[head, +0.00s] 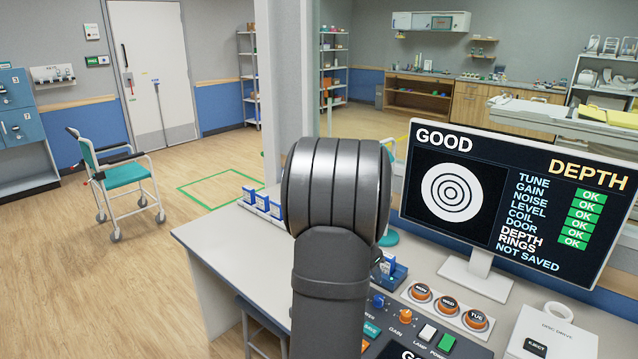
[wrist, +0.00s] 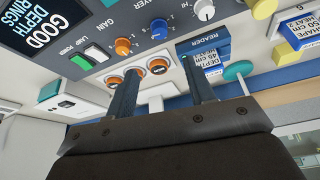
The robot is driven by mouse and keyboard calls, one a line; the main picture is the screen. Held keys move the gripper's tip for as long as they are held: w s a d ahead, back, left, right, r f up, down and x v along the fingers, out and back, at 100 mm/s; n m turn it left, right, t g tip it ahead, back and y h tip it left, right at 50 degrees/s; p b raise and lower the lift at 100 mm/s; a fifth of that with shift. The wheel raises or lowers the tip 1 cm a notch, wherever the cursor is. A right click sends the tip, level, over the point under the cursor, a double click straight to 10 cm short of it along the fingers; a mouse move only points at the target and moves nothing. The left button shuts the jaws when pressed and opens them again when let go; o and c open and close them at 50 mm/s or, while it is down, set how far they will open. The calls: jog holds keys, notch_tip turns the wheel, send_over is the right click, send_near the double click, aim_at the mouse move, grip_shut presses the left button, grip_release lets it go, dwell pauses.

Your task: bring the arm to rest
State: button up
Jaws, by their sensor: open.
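My arm stands up in the middle of the head view and hides part of the desk behind it; my gripper itself is hidden there. In the wrist view my gripper (wrist: 161,66) is open, its two dark fingers apart with nothing between them. The fingers point over the control panel (wrist: 170,42), near the orange-topped knobs and the reader (wrist: 207,44). A blue-and-white card marked DEPTH (wrist: 213,66) sits at the reader, beside the right finger. I cannot tell whether the finger touches anything.
The monitor (head: 505,190) reads GOOD, DEPTH, several OK marks and NOT SAVED. The disc drive (head: 550,338) stands at the desk's front right. Knobs marked MON, WED and TUE (head: 447,306) are on the desk. A chair (head: 122,178) is at left.

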jog(key=x, duration=1.4)
jog(key=shift+d+f, duration=0.1)
jog(key=shift+f, duration=0.3)
jog(key=shift+r, duration=0.15)
jog(key=v, duration=1.7)
jog(key=x, duration=1.7)
jog(key=shift+f, duration=0.25)
jog(key=shift+r+n, duration=0.15)
jog(key=shift+n, duration=0.55)
jog(key=shift+s+d+n+t+y, duration=0.1)
jog(key=shift+n+t+y, duration=0.5)
jog(key=shift+n, duration=1)
jog(key=shift+n+y, duration=0.3)
jog(key=shift+n, duration=0.3)
jog(key=shift+n, duration=0.5)
